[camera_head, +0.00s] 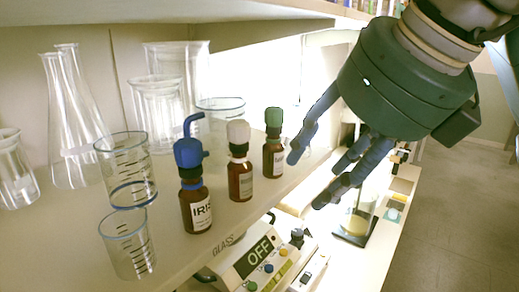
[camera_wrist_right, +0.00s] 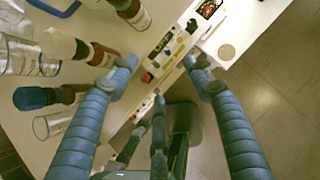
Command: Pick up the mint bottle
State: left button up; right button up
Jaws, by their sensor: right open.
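Three small brown bottles stand in a row on the shelf. One has a green cap (camera_head: 273,130) and a label too small to read; I cannot confirm that it is the mint bottle. One has a white cap (camera_head: 239,150), its label also unreadable. One has a blue cap with a curved spout (camera_head: 189,155) and a label reading "IRIS". My right gripper (camera_head: 318,170) is open and empty, to the right of the green-capped bottle and apart from it. In the right wrist view its fingers (camera_wrist_right: 160,66) are spread, with bottles to the left. My left gripper is out of view.
Clear glass flasks and beakers (camera_head: 126,170) crowd the left of the shelf, close to the bottles. An upper shelf (camera_head: 150,10) hangs above. Below the shelf edge is a device with an "OFF" display (camera_head: 259,251). The floor (camera_head: 450,210) at right is clear.

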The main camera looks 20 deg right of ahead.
aim_at(277, 144)
jog(key=w+a+p, duration=0.1)
jog(key=w, duration=0.2)
jog(key=w+p, duration=0.1)
jog(key=w, duration=0.2)
jog(key=w+a+p, duration=0.1)
jog(key=w, duration=0.2)
jog(key=shift+w+a+r, duration=0.1)
jog(key=shift+a+r, duration=0.2)
jog(key=shift+a, duration=0.05)
jog(key=shift+w+a+f+p, duration=0.2)
jog(key=shift+w+f+p, duration=0.3)
jog(key=shift+w+p, duration=0.25)
jog(key=shift+w+f, duration=0.15)
jog(key=shift+f, duration=0.05)
jog(key=shift+s, duration=0.2)
jog(key=c, duration=0.8)
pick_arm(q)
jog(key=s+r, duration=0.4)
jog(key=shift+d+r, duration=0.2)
pick_arm(e)
jog(key=c, duration=0.4)
